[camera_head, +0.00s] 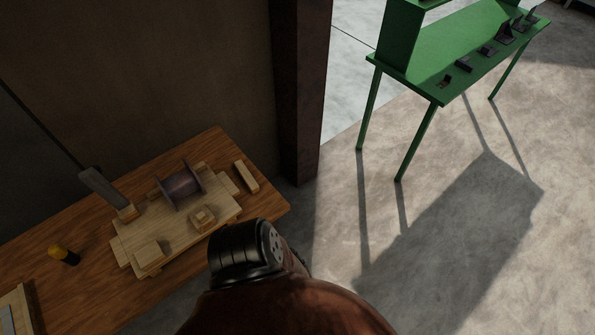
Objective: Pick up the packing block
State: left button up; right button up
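Several pale wooden blocks are on the wooden table, and I cannot tell which is the packing block. One block (149,254) sits at the near left of a pale board (180,232). A smaller, stepped block (203,217) is on the board nearer the right. An oblong block (246,176) lies on the table beyond the board's right end. A dark steel reel (180,187) lies on its side on the board. Neither of my grippers shows clearly. A dark part of mine rises at bottom centre, beside the table's near right edge, and hides what is behind it.
The wooden table (75,290) carries a yellow-and-black item (63,255) at left and a dark flat bar (103,190) leaning at the board's far left. A dark post (298,90) stands behind the table. A green bench (450,55) with small dark parts stands far right. Floor between is clear.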

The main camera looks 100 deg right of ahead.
aim_at(245, 175)
jog(key=z, duration=2.1)
